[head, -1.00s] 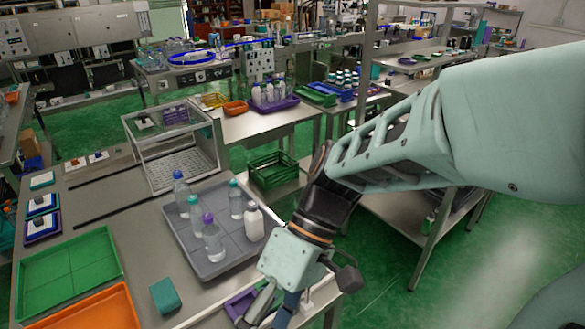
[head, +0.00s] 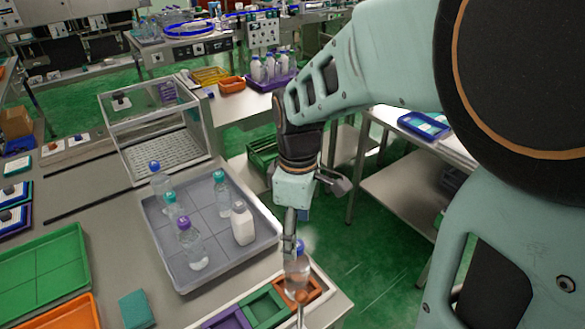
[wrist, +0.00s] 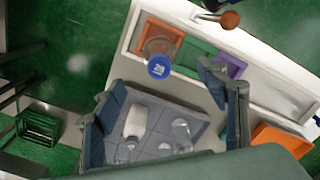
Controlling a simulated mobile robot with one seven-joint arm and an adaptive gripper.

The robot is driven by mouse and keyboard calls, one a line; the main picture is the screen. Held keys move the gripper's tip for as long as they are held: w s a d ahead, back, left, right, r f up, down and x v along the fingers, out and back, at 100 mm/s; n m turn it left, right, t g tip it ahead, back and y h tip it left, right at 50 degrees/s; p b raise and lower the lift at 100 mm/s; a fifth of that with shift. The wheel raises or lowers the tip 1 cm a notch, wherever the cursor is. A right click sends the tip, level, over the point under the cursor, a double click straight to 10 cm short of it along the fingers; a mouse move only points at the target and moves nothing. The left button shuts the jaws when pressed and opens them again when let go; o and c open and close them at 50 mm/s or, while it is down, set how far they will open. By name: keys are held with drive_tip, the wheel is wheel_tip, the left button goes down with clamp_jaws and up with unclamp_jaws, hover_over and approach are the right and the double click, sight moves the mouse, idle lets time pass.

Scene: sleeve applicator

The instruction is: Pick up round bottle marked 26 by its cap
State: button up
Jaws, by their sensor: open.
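A clear round bottle (head: 297,274) stands in the orange compartment (head: 315,287) of a white-edged holder at the table's front right corner. In the wrist view its blue cap (wrist: 159,68) faces me, with a white marking too small to read surely. My gripper (head: 291,246) is open, pointing down above this bottle. In the head view the fingers cover the cap. In the wrist view the fingers (wrist: 162,88) are spread wide to either side, and the cap shows in the gap, toward the fingertips. They do not appear to grip it.
A grey tray (head: 180,273) left of my gripper holds several bottles, including a white one (head: 242,226). Green (head: 265,309) and purple (head: 228,321) compartments adjoin the orange one. A clear-walled box (head: 150,135) stands behind the tray. A teal block (head: 136,309) lies at the front left.

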sight(297, 259)
wheel_tip(297, 259, down, 5)
drive_tip(key=shift+s+r, duration=0.1)
wheel_tip(297, 259, down, 6)
drive_tip(key=shift+r, duration=0.1)
idle(0.3)
drive_tip(key=shift+p, duration=0.3)
clamp_jaws()
